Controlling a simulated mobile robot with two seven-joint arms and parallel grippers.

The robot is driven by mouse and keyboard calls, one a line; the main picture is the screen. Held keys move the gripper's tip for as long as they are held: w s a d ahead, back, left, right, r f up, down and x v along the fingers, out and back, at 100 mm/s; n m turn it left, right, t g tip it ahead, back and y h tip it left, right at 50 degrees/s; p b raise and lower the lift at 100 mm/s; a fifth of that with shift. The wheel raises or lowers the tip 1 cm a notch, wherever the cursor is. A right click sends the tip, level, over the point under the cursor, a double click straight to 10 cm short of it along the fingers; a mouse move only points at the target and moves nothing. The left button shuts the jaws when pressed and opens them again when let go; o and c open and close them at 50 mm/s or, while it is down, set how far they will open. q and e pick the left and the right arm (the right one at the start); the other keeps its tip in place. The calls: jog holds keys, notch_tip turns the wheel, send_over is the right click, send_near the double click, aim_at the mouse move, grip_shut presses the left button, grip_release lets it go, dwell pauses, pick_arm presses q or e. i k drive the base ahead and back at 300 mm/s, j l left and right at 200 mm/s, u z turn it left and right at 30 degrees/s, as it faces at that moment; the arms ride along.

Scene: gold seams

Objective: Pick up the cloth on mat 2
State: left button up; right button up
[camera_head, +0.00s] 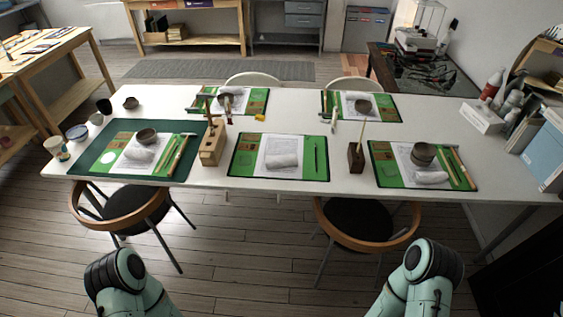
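Several green mats lie on the long white table (222,183), and I can read no numbers, so I cannot tell which is mat 2. The front middle mat (247,162) holds a rolled white cloth (283,160) on a printed sheet. The front left mat (97,168) holds a white cloth (138,153) beside a bowl. The front right mat (387,174) holds a white cloth (431,177) in front of a bowl. Two back mats (259,95) (387,115) also hold bowls. My arms show low at left and right, well short of the table; neither gripper shows.
Two chairs (150,210) (408,235) stand at the table's near side. Wooden tool blocks (211,150) (355,160) stand between the front mats. Bottles and a white box (482,117) stand at the table's right end. Bare floor lies between my arms and the chairs.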

aim_at(272, 162)
jog(key=i+j, duration=0.1)
jog(key=j, duration=0.2)
jog(key=i+j+z, duration=0.1)
jog(key=j, duration=0.2)
jog(key=i+j+z, duration=0.1)
jog(key=j, duration=0.25)
jog(key=i+j, duration=0.15)
jog(key=j, duration=0.15)
